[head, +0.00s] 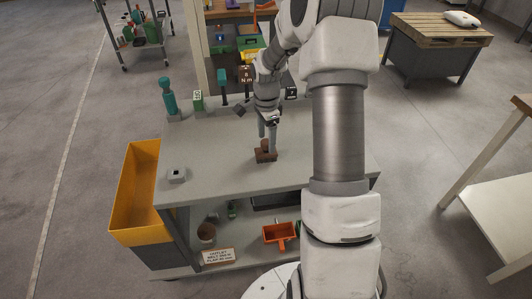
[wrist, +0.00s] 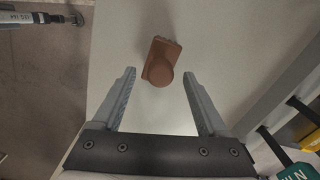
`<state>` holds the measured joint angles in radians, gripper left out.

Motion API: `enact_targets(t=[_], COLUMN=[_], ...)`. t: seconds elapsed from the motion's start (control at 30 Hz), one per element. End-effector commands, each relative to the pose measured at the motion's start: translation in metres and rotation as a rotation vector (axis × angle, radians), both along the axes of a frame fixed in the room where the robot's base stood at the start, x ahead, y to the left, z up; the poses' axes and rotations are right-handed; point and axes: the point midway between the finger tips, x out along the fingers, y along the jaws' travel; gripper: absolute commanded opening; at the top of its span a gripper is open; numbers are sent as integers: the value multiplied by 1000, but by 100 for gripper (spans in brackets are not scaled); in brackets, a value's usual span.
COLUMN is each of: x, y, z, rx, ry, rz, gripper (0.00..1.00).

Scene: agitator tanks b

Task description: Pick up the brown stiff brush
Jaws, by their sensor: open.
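The brown brush (head: 265,155) sits on the grey table top (head: 224,172), below my gripper in the head view. In the wrist view the brush (wrist: 161,64) shows as a brown block with a rounded knob on top. It lies just ahead of the fingertips, roughly centred between them. My gripper (head: 268,133) is open and empty, fingers pointing down. In the wrist view its two fingers (wrist: 159,74) stand wide apart, one on each side of the brush's line. I cannot tell the exact height of the fingertips above the brush.
A yellow bin (head: 136,190) stands left of the table. The lower shelf holds an orange container (head: 278,233). The table's front is clear.

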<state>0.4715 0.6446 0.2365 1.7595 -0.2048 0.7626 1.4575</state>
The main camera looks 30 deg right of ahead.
Motion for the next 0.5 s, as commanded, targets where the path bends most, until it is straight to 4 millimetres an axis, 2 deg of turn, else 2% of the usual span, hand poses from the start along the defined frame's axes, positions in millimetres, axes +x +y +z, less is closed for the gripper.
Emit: enact_targets(t=[0.03, 0.13, 0.4, 0.5], x=[0, 0, 1, 0], y=[0, 0, 0, 0], z=[-9, -18, -20, -20], rx=[1, 0, 0, 0], ry=[1, 0, -1, -1], rz=[1, 0, 0, 0], gripper=[76, 76, 76, 60])
